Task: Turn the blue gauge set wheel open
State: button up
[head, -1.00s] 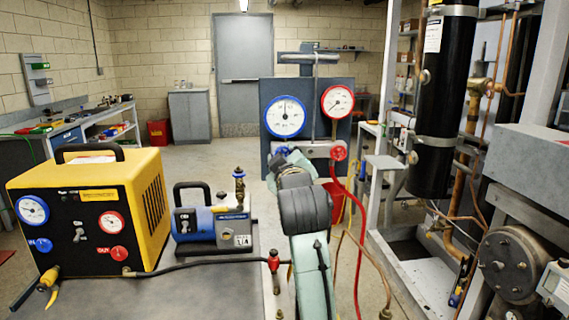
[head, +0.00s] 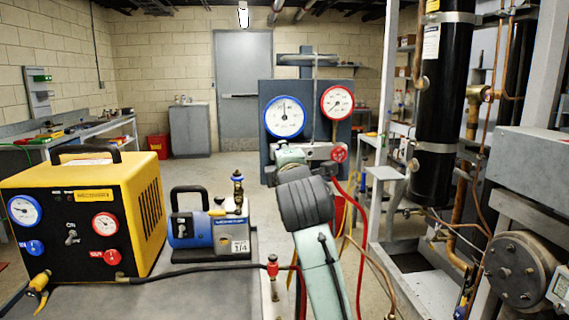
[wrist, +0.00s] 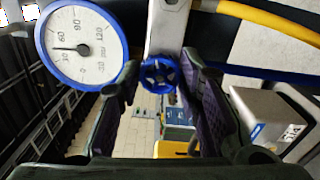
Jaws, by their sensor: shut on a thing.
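The blue gauge set wheel (wrist: 158,73) is a small spoked handwheel below the metal manifold block, seen in the wrist view. My gripper (wrist: 157,80) has a finger on each side of it and is shut on it. The blue-rimmed gauge (wrist: 82,43) is left of the wheel; it also shows in the head view (head: 285,117). There the end of my arm hides the blue wheel. The red-rimmed gauge (head: 337,102) is on the right of the same panel, with the red wheel (head: 339,152) below it.
A yellow machine (head: 75,215) and a blue pump (head: 207,228) stand on the grey bench at left. A red hose (head: 361,230) hangs close to the right of my arm. A black cylinder (head: 436,110) and copper pipes stand at right.

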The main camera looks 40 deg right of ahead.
jog(key=n+b, duration=0.3)
jog(key=n, duration=0.9)
jog(key=shift+a+n, duration=0.1)
jog(key=shift+n, duration=0.2)
jog(key=shift+r, duration=0.1)
dwell(0.3)
jog(key=o, duration=1.2)
jog(key=v, duration=1.2)
